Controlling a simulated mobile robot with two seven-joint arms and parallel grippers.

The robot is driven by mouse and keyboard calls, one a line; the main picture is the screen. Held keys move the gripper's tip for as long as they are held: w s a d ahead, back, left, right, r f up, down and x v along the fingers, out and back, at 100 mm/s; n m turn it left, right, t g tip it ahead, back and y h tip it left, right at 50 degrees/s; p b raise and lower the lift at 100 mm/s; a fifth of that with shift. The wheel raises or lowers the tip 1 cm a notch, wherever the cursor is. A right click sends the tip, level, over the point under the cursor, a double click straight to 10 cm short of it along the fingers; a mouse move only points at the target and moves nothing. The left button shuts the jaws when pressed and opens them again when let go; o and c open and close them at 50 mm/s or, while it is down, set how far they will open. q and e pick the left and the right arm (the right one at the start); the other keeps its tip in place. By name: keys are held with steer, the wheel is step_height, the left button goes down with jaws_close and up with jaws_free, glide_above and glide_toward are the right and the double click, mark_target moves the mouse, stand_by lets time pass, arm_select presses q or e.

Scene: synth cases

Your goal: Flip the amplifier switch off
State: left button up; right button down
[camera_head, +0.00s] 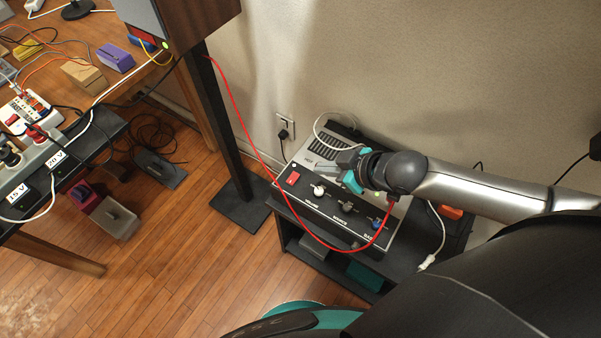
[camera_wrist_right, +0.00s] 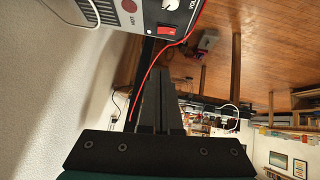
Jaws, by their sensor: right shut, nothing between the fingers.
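The amplifier (camera_head: 323,207) is a grey and black box with a vented top, standing on a small dark shelf unit. Its red switch (camera_head: 293,177) is at the left end of the black front panel, beside a white knob (camera_head: 318,190). The red switch also shows at the top of the right wrist view (camera_wrist_right: 166,31). My right gripper (camera_head: 322,169) is over the amplifier's top, its fingers pointing left, a little to the right of the switch. In the right wrist view its fingers (camera_wrist_right: 158,85) are together and empty, apart from the switch. My left gripper is not in view.
A red cable (camera_head: 243,125) runs from the speaker (camera_head: 185,20) to the amplifier's front right and hangs across its front. The speaker stand (camera_head: 232,130) is to the left. A wall outlet (camera_head: 284,125) is behind. A cluttered wooden desk (camera_head: 60,55) stands at far left.

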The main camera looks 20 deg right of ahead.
steer(key=b, duration=0.4)
glide_above(294, 175)
steer(key=s, duration=0.2)
steer(key=f, duration=0.4)
steer(key=d+f, duration=0.1)
steer(key=f, duration=0.2)
steer(key=shift+s, duration=0.2)
step_height(294, 175, down, 3)
steer(key=shift+w+r+b, duration=0.15)
steer(key=shift+b, duration=0.35)
steer(key=shift+d+f, duration=0.15)
steer(key=shift+f, duration=0.75)
